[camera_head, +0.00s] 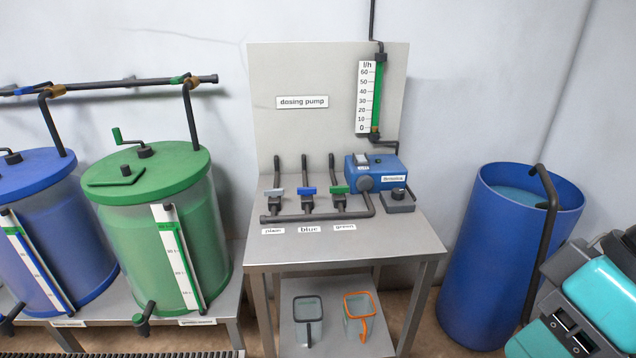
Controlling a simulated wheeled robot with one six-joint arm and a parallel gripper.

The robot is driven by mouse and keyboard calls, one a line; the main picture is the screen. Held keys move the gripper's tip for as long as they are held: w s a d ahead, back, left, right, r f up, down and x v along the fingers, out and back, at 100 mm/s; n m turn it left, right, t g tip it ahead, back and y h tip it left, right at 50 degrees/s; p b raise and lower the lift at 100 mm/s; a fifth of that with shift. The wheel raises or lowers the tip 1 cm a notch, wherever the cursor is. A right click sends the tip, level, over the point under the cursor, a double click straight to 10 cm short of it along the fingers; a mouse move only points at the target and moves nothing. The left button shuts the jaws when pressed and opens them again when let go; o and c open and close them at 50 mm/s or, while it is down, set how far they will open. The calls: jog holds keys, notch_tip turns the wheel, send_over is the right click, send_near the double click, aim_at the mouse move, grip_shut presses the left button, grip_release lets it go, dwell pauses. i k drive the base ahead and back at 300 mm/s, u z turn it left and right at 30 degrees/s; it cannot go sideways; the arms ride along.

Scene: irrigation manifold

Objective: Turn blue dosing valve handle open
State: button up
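The blue dosing valve handle (308,190) is the middle one of three small valves on the steel table. It lies crosswise to its black pipe, above the label "blue" (309,229). A grey handle (275,192) above the label "plain" is on its left. A green handle (339,190) above the label "green" is on its right. Both of these also lie crosswise. The fingers of my gripper are not in view. Teal and dark parts of my own body show at the lower right, well away from the valves.
A blue dosing pump (375,172) stands right of the valves. The black manifold pipe (325,216) runs in front of them. The table's front (350,252) is bare except for labels. Green (160,240) and blue tanks are at left, a blue barrel (490,260) at right.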

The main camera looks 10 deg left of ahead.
aim_at(305, 191)
jog(key=i, duration=1.3)
jog(key=u, duration=1.1)
